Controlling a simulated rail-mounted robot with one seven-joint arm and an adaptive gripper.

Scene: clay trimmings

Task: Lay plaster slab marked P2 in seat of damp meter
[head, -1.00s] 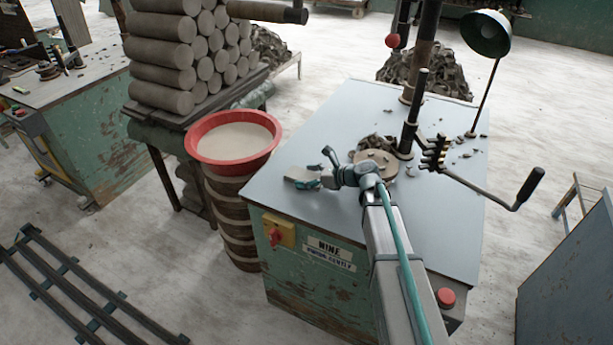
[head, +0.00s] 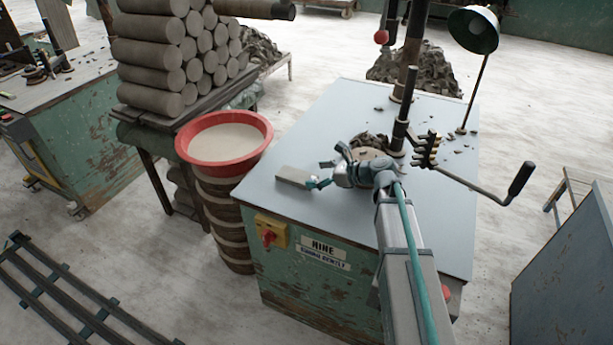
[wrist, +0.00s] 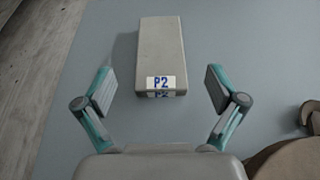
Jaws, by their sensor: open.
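The plaster slab (head: 295,176) is a pale grey block lying flat on the blue-grey bench top, near its left edge. In the wrist view the slab (wrist: 161,50) shows a white label reading P2 in blue on its near end. My gripper (head: 322,173) is at the right end of the slab, with its fingers pointing left toward it. In the wrist view my gripper (wrist: 160,92) is open and empty. Its fingers stand wide apart, one to each side of the slab's labelled end, with gaps on both sides. I cannot make out the damp meter in these views.
A round wooden disc (wrist: 290,160) with clay scraps lies right of my gripper. A post with a crank handle (head: 521,180) and a lamp (head: 474,30) stand on the bench (head: 345,110). A red-rimmed tub (head: 190,158) stands left. Bench top beyond the slab is clear.

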